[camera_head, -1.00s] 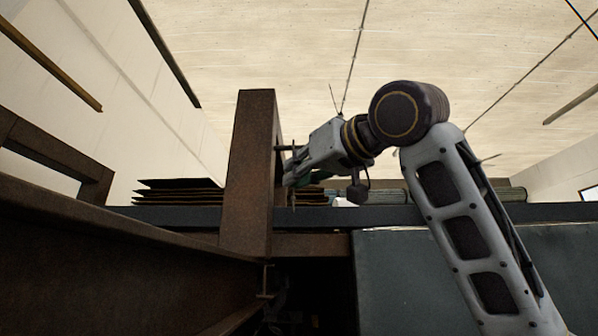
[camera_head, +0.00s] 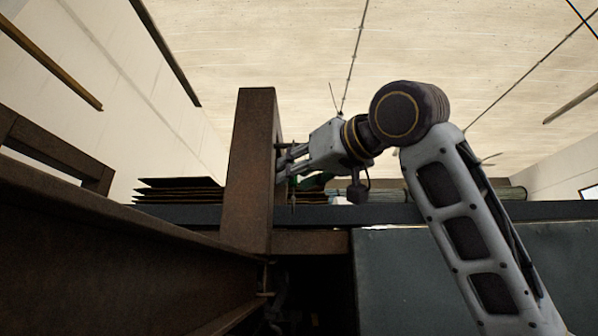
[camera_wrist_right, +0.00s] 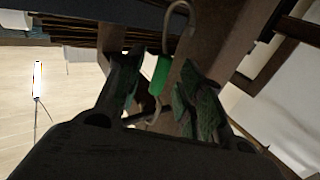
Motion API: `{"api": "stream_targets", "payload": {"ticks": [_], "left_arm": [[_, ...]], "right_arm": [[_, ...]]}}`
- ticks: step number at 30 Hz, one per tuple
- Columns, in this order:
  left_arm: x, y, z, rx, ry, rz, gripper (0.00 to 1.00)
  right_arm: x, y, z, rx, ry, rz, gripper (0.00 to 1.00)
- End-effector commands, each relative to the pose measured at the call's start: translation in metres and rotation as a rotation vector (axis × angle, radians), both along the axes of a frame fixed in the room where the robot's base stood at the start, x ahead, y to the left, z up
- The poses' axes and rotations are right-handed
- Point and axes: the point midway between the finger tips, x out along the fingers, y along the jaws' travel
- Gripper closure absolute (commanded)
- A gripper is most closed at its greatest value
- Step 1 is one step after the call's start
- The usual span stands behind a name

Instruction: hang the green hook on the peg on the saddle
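The green hook (camera_wrist_right: 160,75) has a green middle and pale curved ends in the right wrist view. One end curls at the top of that view; the other is near the gripper palm. My right gripper (camera_wrist_right: 162,88) has its fingers spread either side of the green part, with a gap on both sides. In the head view the right gripper (camera_head: 284,164) is beside the brown upright post (camera_head: 250,165), with green showing below its fingers. A short dark peg (camera_head: 287,145) sticks out from the post. I cannot tell whether the hook rests on it. My left gripper is out of view.
A brown steel beam (camera_head: 100,240) fills the lower left. Stacked dark sheets (camera_head: 178,190) lie behind the post. A dark horizontal rail (camera_head: 450,212) runs across behind the right arm. Open space lies above the gripper.

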Motion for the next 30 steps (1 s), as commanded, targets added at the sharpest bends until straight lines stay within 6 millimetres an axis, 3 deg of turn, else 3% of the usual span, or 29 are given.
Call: {"api": "stream_targets", "payload": {"ticks": [13, 30], "left_arm": [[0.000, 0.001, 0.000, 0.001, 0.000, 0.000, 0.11], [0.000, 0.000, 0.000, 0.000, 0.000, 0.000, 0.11]], "right_arm": [[-0.015, -0.012, 0.000, 0.001, -0.001, 0.000, 0.62], [-0.080, -0.059, -0.001, 0.000, -0.002, 0.000, 0.62]]}}
